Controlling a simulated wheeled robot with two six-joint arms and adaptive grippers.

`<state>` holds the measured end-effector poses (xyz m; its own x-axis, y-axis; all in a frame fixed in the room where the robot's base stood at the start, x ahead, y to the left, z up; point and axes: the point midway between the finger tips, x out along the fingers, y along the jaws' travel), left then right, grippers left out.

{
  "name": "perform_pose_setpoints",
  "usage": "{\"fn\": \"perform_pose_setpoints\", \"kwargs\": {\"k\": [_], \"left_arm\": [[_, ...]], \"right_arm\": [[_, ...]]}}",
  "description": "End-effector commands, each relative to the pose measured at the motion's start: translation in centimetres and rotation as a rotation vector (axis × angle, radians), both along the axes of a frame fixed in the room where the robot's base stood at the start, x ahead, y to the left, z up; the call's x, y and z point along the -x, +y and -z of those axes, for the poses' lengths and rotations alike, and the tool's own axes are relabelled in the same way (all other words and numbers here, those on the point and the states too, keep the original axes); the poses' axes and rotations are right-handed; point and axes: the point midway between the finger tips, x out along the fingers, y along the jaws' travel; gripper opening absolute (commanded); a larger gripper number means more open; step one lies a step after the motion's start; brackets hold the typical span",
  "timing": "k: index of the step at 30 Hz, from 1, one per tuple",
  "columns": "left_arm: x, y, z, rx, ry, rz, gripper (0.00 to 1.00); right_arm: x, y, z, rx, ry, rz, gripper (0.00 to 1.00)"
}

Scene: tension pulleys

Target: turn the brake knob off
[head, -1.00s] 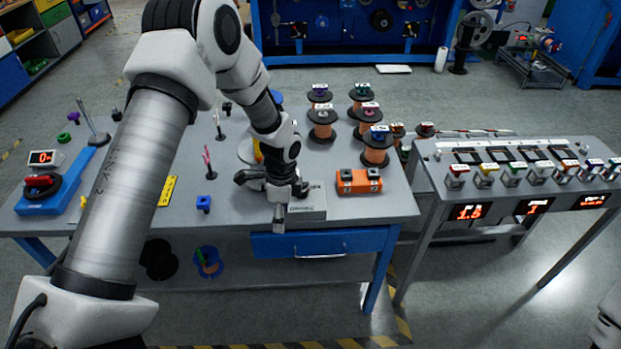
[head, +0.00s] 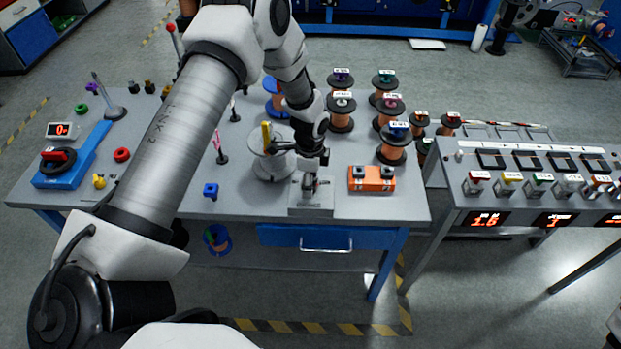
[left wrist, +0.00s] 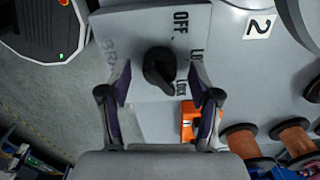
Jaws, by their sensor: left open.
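The brake knob (left wrist: 159,70) is black and sits on a grey plate (left wrist: 139,25) marked BRAKE, OFF and LOCK in the left wrist view. The knob lies between the two open fingers of my left gripper (left wrist: 161,92), a little beyond their tips; I cannot tell whether they touch it. In the head view my left gripper (head: 311,186) is above the grey brake box (head: 311,208) at the table's front edge and hides most of the knob. My right gripper is not in view.
An orange block (head: 371,178) stands to the right of the brake box. Several copper spools (head: 341,110) stand behind. A grey round stand (head: 271,165) is close on the left. A control bench (head: 530,170) is on the right.

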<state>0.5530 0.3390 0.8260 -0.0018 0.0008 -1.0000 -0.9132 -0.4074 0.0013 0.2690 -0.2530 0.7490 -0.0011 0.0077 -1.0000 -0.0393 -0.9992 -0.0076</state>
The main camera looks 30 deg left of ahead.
Motion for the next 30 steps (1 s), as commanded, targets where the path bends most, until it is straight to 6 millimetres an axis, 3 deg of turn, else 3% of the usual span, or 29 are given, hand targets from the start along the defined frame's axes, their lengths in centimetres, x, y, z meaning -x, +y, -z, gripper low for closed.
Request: {"fn": "perform_pose_setpoints", "kwargs": {"k": [7,8,12,13,30], "left_arm": [[-0.03,0.00,0.39,0.001,-0.001,0.000,0.63],[-0.03,0.00,0.39,0.001,-0.001,0.000,0.59],[-0.01,0.00,0.39,0.001,-0.001,0.000,0.10],[-0.01,0.00,0.39,0.000,-0.001,0.000,0.03],[0.13,-0.03,0.48,0.000,0.003,-0.104,0.03]], "right_arm": [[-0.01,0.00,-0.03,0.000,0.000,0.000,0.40],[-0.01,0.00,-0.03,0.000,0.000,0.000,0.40],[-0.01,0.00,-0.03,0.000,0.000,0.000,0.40],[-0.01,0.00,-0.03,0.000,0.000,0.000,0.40],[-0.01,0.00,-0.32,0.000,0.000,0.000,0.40]]}}
